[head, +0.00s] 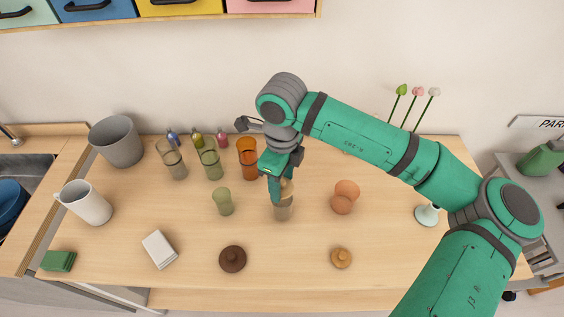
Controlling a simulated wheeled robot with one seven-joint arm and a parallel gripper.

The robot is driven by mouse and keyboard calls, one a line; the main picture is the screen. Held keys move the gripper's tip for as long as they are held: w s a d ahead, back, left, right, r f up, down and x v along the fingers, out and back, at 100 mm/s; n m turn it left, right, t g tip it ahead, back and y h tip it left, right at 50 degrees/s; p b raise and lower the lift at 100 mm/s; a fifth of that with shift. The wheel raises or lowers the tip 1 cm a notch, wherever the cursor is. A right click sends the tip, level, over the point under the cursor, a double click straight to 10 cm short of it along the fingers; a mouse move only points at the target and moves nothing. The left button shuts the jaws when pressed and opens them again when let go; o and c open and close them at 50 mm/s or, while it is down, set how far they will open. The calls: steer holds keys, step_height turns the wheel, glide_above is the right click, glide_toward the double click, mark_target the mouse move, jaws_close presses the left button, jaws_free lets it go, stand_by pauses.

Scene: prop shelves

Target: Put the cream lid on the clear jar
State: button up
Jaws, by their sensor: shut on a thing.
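My gripper (278,193) points down over the middle of the table and is shut on the cream lid (287,188). The lid is small and pale, and the fingers partly hide it. The clear jar (284,211) stands upright on the table right below the lid and fingers; it looks see-through with a tan tint. The lid is at the jar's mouth or just above it; I cannot tell whether they touch.
A green jar (222,202) stands close left, a terracotta jar (344,199) to the right. A dark brown lid (232,259) and an orange-tan lid (341,258) lie in front. Tall green (210,160) and orange (247,158) glasses stand behind. The front middle is clear.

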steer(key=shift+w+d, duration=0.1)
steer(key=shift+w, duration=0.1)
steer(key=shift+f, duration=1.95)
steer(key=shift+f, duration=0.6)
stand_by(0.9)
steer(key=o, duration=1.1)
steer(key=shift+s, duration=0.1)
step_height(320, 180, up, 11)
steer(key=shift+f, duration=0.1)
